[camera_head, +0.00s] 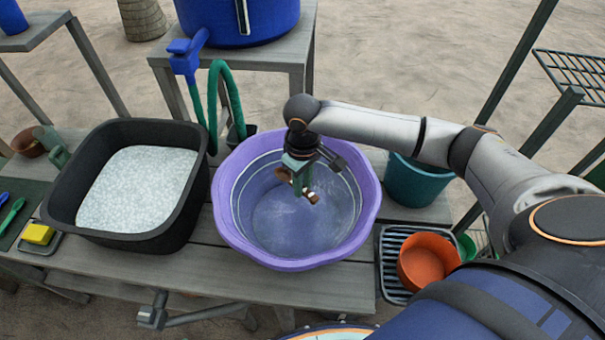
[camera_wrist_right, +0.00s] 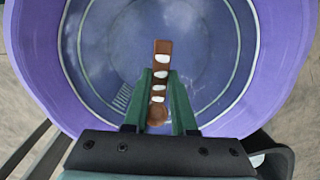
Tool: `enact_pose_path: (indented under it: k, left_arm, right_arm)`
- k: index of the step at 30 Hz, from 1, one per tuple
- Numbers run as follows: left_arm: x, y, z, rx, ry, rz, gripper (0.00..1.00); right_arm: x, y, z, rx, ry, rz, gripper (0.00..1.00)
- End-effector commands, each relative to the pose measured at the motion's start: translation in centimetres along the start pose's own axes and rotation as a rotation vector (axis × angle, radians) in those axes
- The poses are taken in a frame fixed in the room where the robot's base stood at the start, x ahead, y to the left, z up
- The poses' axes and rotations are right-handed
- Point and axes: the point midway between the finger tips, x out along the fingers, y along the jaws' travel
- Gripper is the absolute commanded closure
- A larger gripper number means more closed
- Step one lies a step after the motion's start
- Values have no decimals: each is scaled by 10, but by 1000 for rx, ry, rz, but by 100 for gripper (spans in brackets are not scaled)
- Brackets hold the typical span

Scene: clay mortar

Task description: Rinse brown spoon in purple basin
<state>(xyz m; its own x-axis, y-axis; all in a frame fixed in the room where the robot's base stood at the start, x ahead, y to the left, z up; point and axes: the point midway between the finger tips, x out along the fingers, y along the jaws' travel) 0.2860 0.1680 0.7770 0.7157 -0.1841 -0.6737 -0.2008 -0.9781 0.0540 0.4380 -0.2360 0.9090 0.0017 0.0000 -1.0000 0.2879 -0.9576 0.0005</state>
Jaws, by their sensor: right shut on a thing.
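The purple basin (camera_head: 228,205) stands on the grey wooden table, and bluish, slightly clouded water appears to fill its bottom. My right gripper (camera_head: 300,182) hangs over the basin's inside, pointing down. It is shut on the brown spoon (camera_head: 311,197), which shows small in the head view. In the right wrist view the brown spoon (camera_wrist_right: 161,60) lies between the green fingers of my right gripper (camera_wrist_right: 161,88), with several white patches along it. The purple basin (camera_wrist_right: 278,50) surrounds it there. I cannot tell whether the spoon touches the water. My left gripper is not in view.
A black tub (camera_head: 62,190) of white foam stands left of the basin. A yellow sponge (camera_head: 38,234) lies farther left. An orange bowl (camera_head: 425,262) sits on a rack at the right, and a teal bucket (camera_head: 415,185) stands behind. A green hose (camera_head: 222,75) hangs behind the basin.

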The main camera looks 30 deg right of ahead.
Motion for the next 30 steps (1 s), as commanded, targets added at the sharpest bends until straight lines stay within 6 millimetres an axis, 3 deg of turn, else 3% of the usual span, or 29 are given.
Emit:
enact_pose_path:
  k: [12, 19, 30]
  left_arm:
    - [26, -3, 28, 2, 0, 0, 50]
    - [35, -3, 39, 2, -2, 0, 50]
    - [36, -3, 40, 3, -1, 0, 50]
  right_arm:
    - [56, 0, 0, -1, 2, 0, 100]
    - [67, 0, 0, 0, 1, 1, 100]
    - [67, 0, 0, -1, 0, 1, 100]
